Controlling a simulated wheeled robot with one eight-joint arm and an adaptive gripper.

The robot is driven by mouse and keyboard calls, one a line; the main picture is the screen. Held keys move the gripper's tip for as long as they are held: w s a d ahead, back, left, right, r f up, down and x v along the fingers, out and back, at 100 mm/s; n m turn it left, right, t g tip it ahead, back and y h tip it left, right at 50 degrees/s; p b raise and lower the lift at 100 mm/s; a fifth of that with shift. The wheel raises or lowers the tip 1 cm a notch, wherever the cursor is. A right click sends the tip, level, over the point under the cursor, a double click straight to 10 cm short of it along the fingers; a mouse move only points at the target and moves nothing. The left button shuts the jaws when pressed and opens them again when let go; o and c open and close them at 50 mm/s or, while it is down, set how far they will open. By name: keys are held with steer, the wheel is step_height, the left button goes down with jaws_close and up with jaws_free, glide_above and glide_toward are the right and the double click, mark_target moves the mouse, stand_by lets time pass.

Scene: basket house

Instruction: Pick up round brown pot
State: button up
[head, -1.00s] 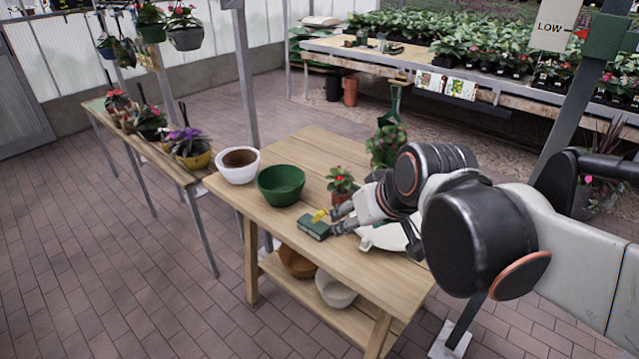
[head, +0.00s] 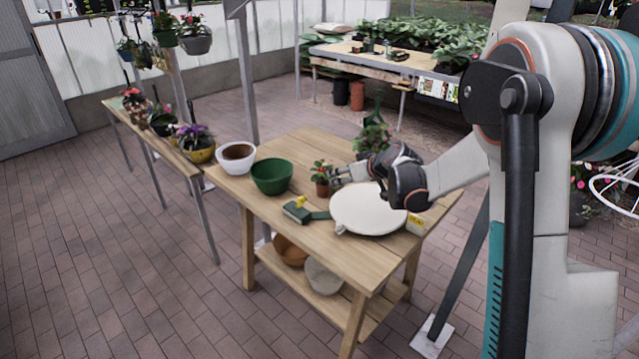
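A small round brown pot (head: 321,188) with a red-flowered plant stands upright on the wooden table, behind the white round dish. My gripper (head: 336,177) is at the pot's right side, level with it. Its fingers look apart, and I cannot tell whether they touch the pot. A wider orange-brown round pot (head: 289,250) sits on the table's lower shelf, partly hidden by the tabletop.
The table holds a white pot (head: 237,157), a green bowl (head: 272,176), a small green box (head: 297,213) and a white round dish (head: 366,209). A pale pot (head: 323,276) is on the lower shelf. A taller plant (head: 373,139) stands behind my gripper.

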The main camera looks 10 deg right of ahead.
steer(key=t, duration=0.1)
glide_toward(324, 182)
steer(key=f, duration=0.1)
steer(key=w+f+b, duration=0.1)
steer(key=w, duration=0.1)
steer(key=shift+a+f+n+y, duration=0.3)
steer(key=shift+f+n+y, duration=0.1)
steer(key=shift+w+r+b+x, duration=0.2)
steer(key=shift+b+x, duration=0.5)
steer(key=shift+x, duration=0.75)
steer(key=shift+w+r+b+x, duration=0.1)
steer(key=shift+r+b+x, duration=0.15)
steer(key=shift+b+x, duration=0.85)
steer(key=shift+w+a+f+p, duration=0.2)
steer(key=shift+w+p, duration=0.1)
steer(key=shift+p, duration=0.15)
steer(key=shift+r, duration=0.1)
steer(key=c, duration=0.8)
